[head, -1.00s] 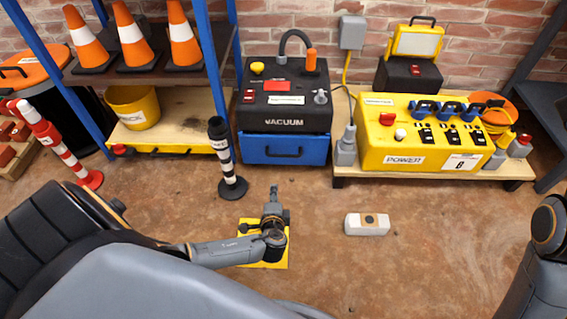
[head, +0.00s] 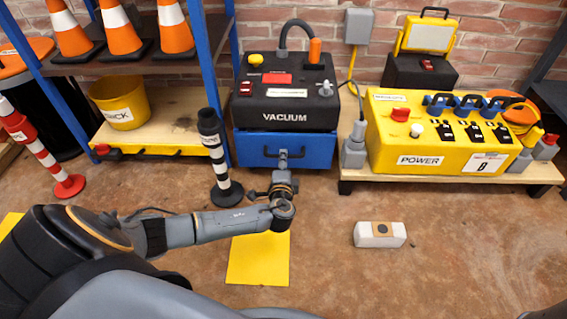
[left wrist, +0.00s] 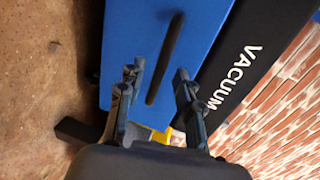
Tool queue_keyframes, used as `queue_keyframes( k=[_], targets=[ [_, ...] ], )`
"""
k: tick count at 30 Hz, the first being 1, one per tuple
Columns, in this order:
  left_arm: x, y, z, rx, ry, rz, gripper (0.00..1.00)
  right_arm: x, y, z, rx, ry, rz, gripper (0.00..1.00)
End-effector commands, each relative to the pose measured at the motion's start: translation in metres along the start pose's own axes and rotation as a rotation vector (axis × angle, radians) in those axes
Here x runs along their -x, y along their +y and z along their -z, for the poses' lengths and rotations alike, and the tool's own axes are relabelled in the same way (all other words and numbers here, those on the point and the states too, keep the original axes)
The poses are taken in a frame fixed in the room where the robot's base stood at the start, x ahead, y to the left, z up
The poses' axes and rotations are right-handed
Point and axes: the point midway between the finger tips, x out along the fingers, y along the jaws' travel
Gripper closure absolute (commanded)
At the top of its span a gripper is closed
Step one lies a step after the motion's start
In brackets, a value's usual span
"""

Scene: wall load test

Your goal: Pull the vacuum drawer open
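The black vacuum unit (head: 285,95) stands on a blue drawer (head: 316,150) against the brick wall. The drawer is shut and has a dark bar handle, partly hidden behind my gripper in the head view. In the left wrist view the blue front (left wrist: 125,40) and the handle (left wrist: 165,58) show clearly. My left gripper (head: 283,158) is in front of the drawer's middle, at the handle. In the left wrist view its fingers (left wrist: 156,78) are apart, with the handle ahead between them; contact cannot be told. My right gripper is out of view.
A black post (head: 215,155) stands close left of the drawer. A yellow power box (head: 410,150) sits on a wooden pallet to the right. A white block (head: 379,234) and a yellow floor patch (head: 258,262) lie in front. The floor directly before the drawer is otherwise clear.

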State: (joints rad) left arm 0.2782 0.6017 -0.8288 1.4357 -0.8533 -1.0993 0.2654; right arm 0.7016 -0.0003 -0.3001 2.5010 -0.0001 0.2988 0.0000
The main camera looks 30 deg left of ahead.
Motion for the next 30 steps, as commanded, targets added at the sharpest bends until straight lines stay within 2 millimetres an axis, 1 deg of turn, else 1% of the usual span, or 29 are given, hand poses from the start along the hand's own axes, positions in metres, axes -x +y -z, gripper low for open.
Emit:
queue_keyframes(
  k=[1, 6, 10, 17, 18, 20, 21, 23, 30],
  targets=[
    [-0.01, 0.003, 0.0, 0.0, 0.0, 0.004, 0.65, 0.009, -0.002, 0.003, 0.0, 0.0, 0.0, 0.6],
    [-0.027, 0.002, 0.0, -0.001, 0.0, 0.001, 0.65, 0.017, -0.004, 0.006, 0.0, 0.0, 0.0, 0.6],
    [-0.031, 0.001, 0.0, 0.0, 0.001, -0.001, 0.65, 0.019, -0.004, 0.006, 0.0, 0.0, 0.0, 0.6],
    [-0.032, 0.0, 0.0, 0.0, 0.001, -0.001, 0.65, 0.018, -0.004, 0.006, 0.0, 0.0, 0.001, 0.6],
    [-0.032, 0.0, 0.0, 0.0, 0.001, -0.001, 0.69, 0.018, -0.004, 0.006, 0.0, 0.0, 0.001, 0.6],
    [-0.032, 0.0, 0.0, 0.0, 0.001, -0.001, 0.81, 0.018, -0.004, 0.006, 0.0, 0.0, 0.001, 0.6],
    [-0.032, 0.0, 0.0, 0.0, 0.001, -0.001, 0.89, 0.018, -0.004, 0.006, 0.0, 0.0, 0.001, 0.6],
    [-0.032, 0.0, 0.0, 0.0, 0.001, -0.001, 1.0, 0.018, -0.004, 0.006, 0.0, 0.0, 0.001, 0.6],
    [-0.031, 0.0, 0.0, 0.0, 0.001, -0.001, 1.0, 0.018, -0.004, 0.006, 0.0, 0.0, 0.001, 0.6]
  ],
)
